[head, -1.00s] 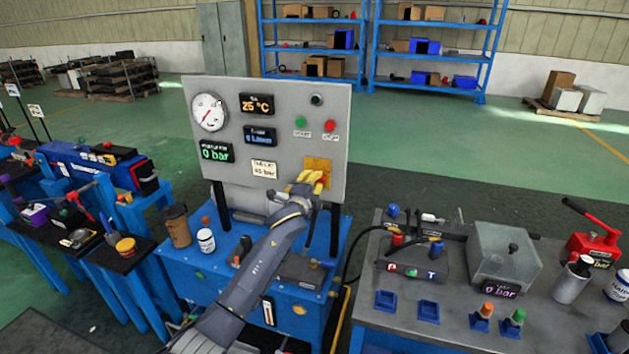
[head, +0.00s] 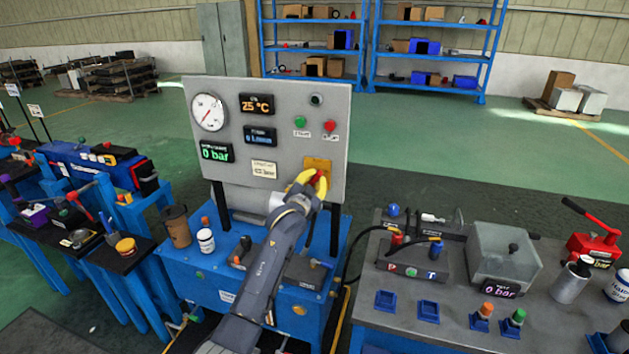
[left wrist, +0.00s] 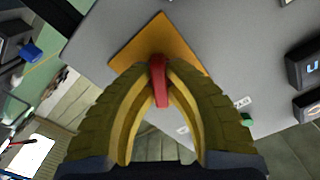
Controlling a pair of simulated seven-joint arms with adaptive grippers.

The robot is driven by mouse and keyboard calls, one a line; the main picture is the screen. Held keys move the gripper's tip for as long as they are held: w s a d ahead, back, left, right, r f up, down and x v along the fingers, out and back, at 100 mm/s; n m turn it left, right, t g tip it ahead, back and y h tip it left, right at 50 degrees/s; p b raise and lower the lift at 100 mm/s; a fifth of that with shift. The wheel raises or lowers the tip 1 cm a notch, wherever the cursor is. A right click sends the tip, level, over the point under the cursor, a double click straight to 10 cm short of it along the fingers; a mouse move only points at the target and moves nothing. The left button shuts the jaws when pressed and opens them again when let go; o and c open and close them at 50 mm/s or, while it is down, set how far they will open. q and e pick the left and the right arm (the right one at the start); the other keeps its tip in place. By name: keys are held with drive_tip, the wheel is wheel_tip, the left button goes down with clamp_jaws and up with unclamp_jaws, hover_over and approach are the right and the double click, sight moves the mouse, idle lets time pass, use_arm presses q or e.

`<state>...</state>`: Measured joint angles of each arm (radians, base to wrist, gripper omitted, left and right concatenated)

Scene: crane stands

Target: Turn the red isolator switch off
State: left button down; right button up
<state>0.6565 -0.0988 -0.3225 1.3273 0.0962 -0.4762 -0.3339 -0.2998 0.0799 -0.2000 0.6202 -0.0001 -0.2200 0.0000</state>
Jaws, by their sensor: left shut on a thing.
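The red isolator switch (left wrist: 159,82) sits on an orange-yellow plate (left wrist: 134,47) at the lower right of the grey panel (head: 230,100). In the head view the plate (head: 317,163) shows above my gripper, and a bit of the red handle (head: 319,176) shows between the fingers. My left gripper (head: 316,178) has its yellow fingers at the switch. In the left wrist view the fingertips (left wrist: 158,75) are closed on both sides of the red handle. My right gripper is not in view.
The panel carries a round gauge (head: 208,112), small displays and green (head: 300,121) and red (head: 330,126) buttons. A brown cup (head: 177,226) and a white jar (head: 206,240) stand on the blue bench below. A grey workbench (head: 450,300) with tools stands to the right.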

use_arm(q)
drive_tip(key=n, duration=0.6)
drive_tip(key=shift+n, duration=0.3)
idle(0.4)
drive_tip(key=c, duration=1.4)
unclamp_jaws()
drive_tip(key=shift+s, duration=0.1)
drive_tip(key=v, duration=1.1)
drive_tip(key=shift+s+a, duration=0.2)
drive_tip(key=shift+s, duration=0.15)
